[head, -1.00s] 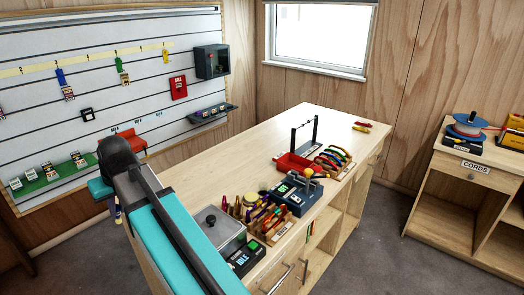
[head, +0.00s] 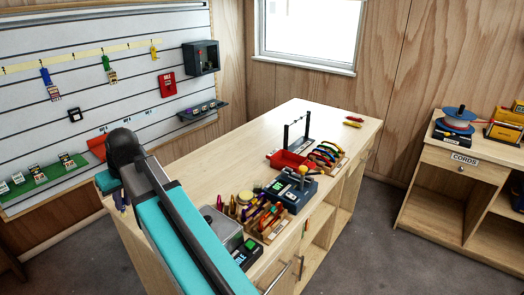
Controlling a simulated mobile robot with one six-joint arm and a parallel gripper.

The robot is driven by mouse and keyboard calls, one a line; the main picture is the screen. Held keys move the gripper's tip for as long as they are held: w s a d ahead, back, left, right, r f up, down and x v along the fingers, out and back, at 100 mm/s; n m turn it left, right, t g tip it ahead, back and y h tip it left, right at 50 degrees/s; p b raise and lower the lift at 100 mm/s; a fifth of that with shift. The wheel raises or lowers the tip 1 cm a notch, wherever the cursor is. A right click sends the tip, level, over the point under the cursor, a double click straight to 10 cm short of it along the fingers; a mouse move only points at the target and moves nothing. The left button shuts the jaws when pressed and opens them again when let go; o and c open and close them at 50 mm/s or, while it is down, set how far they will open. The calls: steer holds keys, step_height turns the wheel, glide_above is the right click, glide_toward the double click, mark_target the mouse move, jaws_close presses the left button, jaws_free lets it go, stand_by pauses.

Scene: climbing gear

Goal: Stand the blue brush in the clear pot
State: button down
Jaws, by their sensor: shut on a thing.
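My gripper (head: 121,203) hangs at the far end of my teal arm, left of the bench, and is mostly hidden by my own arm. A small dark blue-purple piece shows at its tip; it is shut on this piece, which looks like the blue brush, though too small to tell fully. It is in the air, beside the bench's left edge. I cannot make out the clear pot for certain in the head view; my arm covers part of the bench's near left.
The wooden bench (head: 215,165) carries a rack of coloured tools (head: 265,222), a grey lidded box (head: 222,228), a dark device (head: 287,196) and a red tray (head: 287,160). The bench's far left top is clear. A wall board (head: 110,40) stands left; a cords stand (head: 455,190) stands right.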

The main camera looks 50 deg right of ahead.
steer(key=s+d+r+n+g+p, duration=0.1)
steer(key=s+d+n+p, duration=0.1)
steer(key=d, duration=1)
steer(key=s+d+r+n+p, duration=0.1)
steer(key=s+d+n+p, duration=0.15)
steer(key=d, duration=0.95)
steer(key=s+d+r+n+p, duration=0.1)
steer(key=s+d+n+p, duration=0.1)
steer(key=s+d, duration=0.4)
steer(key=s+d+r+n+g+p, duration=0.1)
steer(key=s+d, duration=0.5)
steer(key=d, duration=0.8)
steer(key=shift+s+d+n+p, duration=0.2)
steer(key=shift+d+n+p, duration=0.1)
steer(key=shift+n+p, duration=0.5)
steer(key=shift+s+b+x, duration=0.2)
steer(key=shift+b+x, duration=0.4)
steer(key=shift+x, duration=0.4)
steer(key=shift+s+b+x, duration=0.25)
steer(key=shift+b+x, duration=0.3)
steer(key=shift+x, duration=0.45)
steer(key=shift+d+f+b, duration=0.1)
steer(key=shift+f+b, duration=0.9)
steer(key=shift+f, duration=1.15)
steer(key=c, duration=1.6)
jaws_free()
steer(key=shift+c, duration=0.2)
